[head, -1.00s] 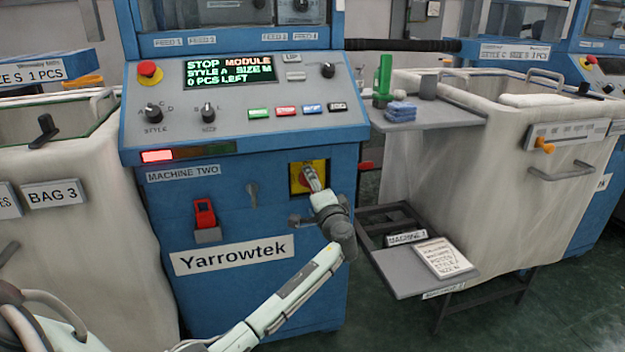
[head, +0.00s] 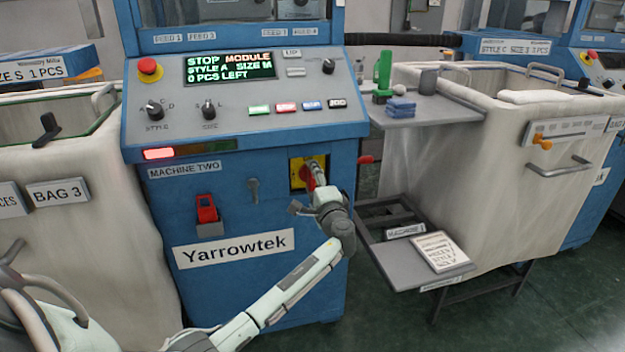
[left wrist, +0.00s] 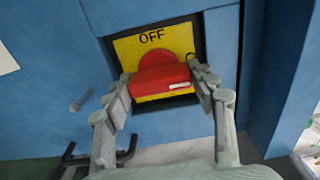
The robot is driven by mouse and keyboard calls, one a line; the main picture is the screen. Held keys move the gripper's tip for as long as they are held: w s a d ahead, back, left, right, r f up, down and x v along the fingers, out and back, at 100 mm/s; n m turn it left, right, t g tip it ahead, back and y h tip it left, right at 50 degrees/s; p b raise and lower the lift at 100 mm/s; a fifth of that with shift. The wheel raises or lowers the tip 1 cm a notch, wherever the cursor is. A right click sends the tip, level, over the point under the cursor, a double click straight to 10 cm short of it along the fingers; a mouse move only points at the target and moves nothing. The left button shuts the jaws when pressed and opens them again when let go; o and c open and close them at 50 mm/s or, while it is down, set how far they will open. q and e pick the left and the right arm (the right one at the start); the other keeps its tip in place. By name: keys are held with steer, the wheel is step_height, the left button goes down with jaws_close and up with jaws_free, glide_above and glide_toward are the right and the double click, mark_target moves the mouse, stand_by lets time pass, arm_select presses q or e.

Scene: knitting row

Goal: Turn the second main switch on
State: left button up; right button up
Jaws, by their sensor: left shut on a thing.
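The main switch is a red rotary handle on a yellow plate (head: 296,178) on the front of the blue cabinet labelled MACHINE TWO. In the left wrist view the yellow plate (left wrist: 125,48) reads OFF above the red handle (left wrist: 160,78), whose bar lies nearly level. My left gripper (head: 314,177) reaches it from below, and its fingers (left wrist: 160,84) are shut on the handle from both sides. A white mark shows on the bar's right part. The handle is mostly hidden by the gripper in the head view. My right gripper is not in view.
The cabinet's panel (head: 235,100) shows STOP MODULE, with a lit red lamp (head: 159,154) at lower left. A side shelf (head: 440,108) and a lower tray (head: 405,272) stick out to the right of the cabinet. A fabric bin (head: 85,145) stands at left.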

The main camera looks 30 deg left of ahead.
arm_select(q)
steer(key=o, duration=0.9)
steer(key=v, duration=1.2)
